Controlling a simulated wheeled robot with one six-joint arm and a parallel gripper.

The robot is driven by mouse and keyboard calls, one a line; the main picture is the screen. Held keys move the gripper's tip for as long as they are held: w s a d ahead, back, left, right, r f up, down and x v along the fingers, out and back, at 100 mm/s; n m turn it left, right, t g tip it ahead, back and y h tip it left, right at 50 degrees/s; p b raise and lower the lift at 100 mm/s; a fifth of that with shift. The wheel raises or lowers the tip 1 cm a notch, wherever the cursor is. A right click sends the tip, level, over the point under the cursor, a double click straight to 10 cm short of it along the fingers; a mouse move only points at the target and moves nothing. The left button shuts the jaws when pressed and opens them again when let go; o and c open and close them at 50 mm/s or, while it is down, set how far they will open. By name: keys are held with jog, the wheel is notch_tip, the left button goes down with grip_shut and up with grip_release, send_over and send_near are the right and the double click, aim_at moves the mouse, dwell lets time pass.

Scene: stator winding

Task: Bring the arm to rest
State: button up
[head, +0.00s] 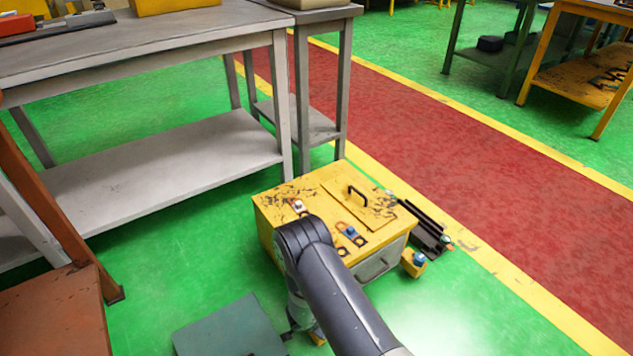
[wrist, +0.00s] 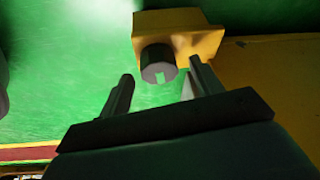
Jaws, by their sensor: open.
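My arm (head: 335,290) reaches up from the bottom edge in the head view, bends at a dark elbow beside the yellow cabinet (head: 285,222), and drops toward the floor. In the wrist view my gripper (wrist: 160,70) is open, with its two dark fingers apart. A yellow block with a dark round knob (wrist: 180,32) shows beyond the fingertips, with the knob in line with the gap. I cannot tell whether the fingers touch it. In the head view the gripper is mostly hidden by the arm, and a small yellow piece (head: 318,338) shows beside it.
Another yellow block with a blue top (head: 413,264) stands right of the cabinet, near dark rails (head: 428,238). A grey-green panel (head: 230,330) lies left of the arm. A grey workbench (head: 150,50) stands behind. Green floor left of the cabinet is clear.

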jog(key=shift+s+d+n+t+y+b, duration=0.15)
jog(key=shift+n+y+b, duration=0.4)
jog(key=shift+n, duration=0.75)
jog(key=shift+w+a+n+t+y+b, duration=0.1)
jog(key=shift+n+t+y+b, duration=0.2)
jog(key=shift+n+b, duration=0.7)
jog(key=shift+d+n+y+b, duration=0.1)
jog(key=shift+n+y+b, duration=0.35)
jog(key=shift+n, duration=0.8)
jog(key=shift+d+n+y+b, duration=0.1)
jog(key=shift+n+y+b, duration=0.3)
jog(key=shift+n, duration=0.85)
jog(key=shift+d+r+n+y+p, duration=0.1)
jog(key=shift+n+y+p, duration=0.55)
jog(key=shift+n, duration=1.15)
jog(key=shift+d+n+g+y+p, duration=0.1)
jog(key=shift+n+g+y+p, duration=0.25)
jog(key=shift+n+p, duration=0.5)
jog(key=shift+n+g+y+p, duration=0.2)
jog(key=shift+n+y+p, duration=0.25)
jog(key=shift+n, duration=0.8)
jog(key=shift+n, duration=0.3)
